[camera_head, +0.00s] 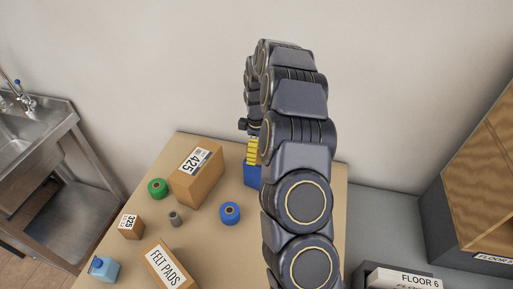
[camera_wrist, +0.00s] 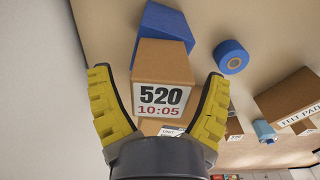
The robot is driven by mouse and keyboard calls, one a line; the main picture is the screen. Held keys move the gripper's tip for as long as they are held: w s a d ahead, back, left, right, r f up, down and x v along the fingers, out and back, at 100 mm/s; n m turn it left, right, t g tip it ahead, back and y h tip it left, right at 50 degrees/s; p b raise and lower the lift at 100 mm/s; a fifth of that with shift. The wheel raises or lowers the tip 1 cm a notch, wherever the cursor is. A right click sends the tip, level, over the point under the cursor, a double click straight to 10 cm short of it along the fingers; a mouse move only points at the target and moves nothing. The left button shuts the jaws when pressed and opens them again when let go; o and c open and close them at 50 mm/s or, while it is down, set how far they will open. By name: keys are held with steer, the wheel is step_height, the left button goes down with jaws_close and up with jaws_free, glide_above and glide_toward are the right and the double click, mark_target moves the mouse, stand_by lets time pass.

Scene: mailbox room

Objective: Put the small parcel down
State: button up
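A small brown parcel (camera_wrist: 163,62) with a white label reading 520 and 10:05 is in the middle of the wrist view. My gripper (camera_wrist: 160,72) has its two yellow fingers spread on either side of it, with narrow gaps showing left and right. A blue box (camera_wrist: 165,22) is right behind the parcel. In the head view, my gripper's yellow finger (camera_head: 252,150) shows beside the arm, just above the blue box (camera_head: 252,175). My arm hides the parcel there. Whether the parcel rests on the tan table (camera_head: 205,255) cannot be told.
A box marked 425 (camera_head: 196,175), a green tape roll (camera_head: 157,188), a blue tape roll (camera_head: 230,213), a grey cylinder (camera_head: 176,219), a 325 box (camera_head: 131,227), a FELT PADS box (camera_head: 166,266) and a light-blue bottle (camera_head: 103,269) stand on the table. FLOOR 6 tray (camera_head: 405,278) is right.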

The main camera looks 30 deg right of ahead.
step_height(320, 180, up, 12)
steer(key=shift+r, duration=0.15)
stand_by(0.5)
steer(key=s+a+r+m+g, duration=0.1)
steer(key=s+a+r+m, duration=0.25)
steer(key=s+a, duration=0.55)
steer(key=s+a+r+m, duration=0.2)
steer(key=s+a+r, duration=0.2)
steer(key=s+a, duration=0.55)
steer(key=s+f+m, duration=0.2)
steer(key=s+m, duration=0.1)
steer(key=s, duration=1.1)
steer(key=shift+d+f+g, duration=0.25)
steer(key=shift+f+g, duration=0.05)
steer(key=shift+g, duration=0.1)
steer(key=shift+m, duration=0.25)
stand_by(2.9)
